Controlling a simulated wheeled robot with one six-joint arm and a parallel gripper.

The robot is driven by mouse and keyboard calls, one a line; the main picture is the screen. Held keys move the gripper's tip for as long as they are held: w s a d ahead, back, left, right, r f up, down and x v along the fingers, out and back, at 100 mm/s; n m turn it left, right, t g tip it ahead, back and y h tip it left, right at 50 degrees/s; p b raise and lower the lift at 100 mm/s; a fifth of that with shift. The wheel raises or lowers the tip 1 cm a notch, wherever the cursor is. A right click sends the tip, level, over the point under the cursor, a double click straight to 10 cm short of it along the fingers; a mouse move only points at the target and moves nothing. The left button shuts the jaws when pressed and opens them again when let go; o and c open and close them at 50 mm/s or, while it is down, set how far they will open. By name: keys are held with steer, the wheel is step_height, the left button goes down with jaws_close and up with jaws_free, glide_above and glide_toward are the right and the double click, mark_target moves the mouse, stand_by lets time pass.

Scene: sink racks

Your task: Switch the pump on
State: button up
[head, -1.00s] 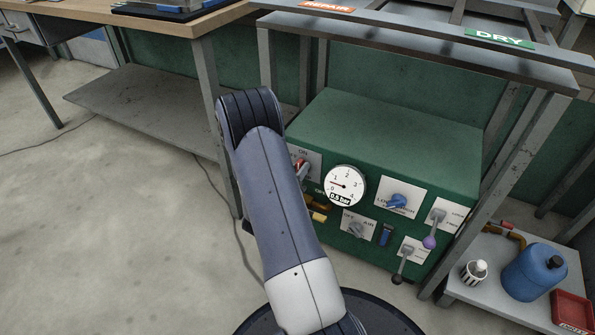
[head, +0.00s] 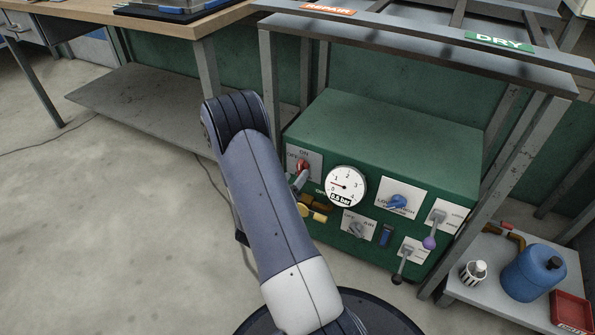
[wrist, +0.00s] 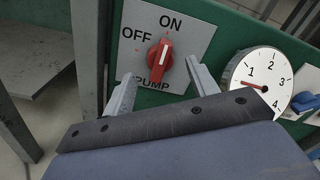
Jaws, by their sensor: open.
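The pump switch is a red knob (wrist: 160,53) on a white plate (wrist: 195,35) marked ON, OFF and PUMP in the wrist view. Its white line points up along the plate towards ON, away from OFF. In the head view the knob (head: 303,165) is at the upper left of the green cabinet front. My gripper (wrist: 160,68) is open and empty, its two fingers spread on the left and right of the knob. The tips look short of the knob, with no contact visible. In the head view my gripper (head: 300,182) is partly hidden by my arm.
A round gauge (head: 345,186) right of the switch has its needle near the low end. A blue knob (head: 398,202), a purple-ended lever (head: 430,242) and a yellow-handled valve (head: 318,216) are nearby. A bench leg (head: 266,75) stands left of the cabinet (head: 400,130).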

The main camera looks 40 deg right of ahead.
mark_target(299, 170)
steer(key=p+v, duration=0.1)
steer(key=v, duration=0.6)
steer(key=shift+a, duration=0.25)
steer(key=shift+s, duration=0.1)
steer(key=b+x, duration=0.2)
steer(key=x, duration=0.8)
steer(key=shift+d, duration=0.4)
steer(key=shift+a, duration=0.1)
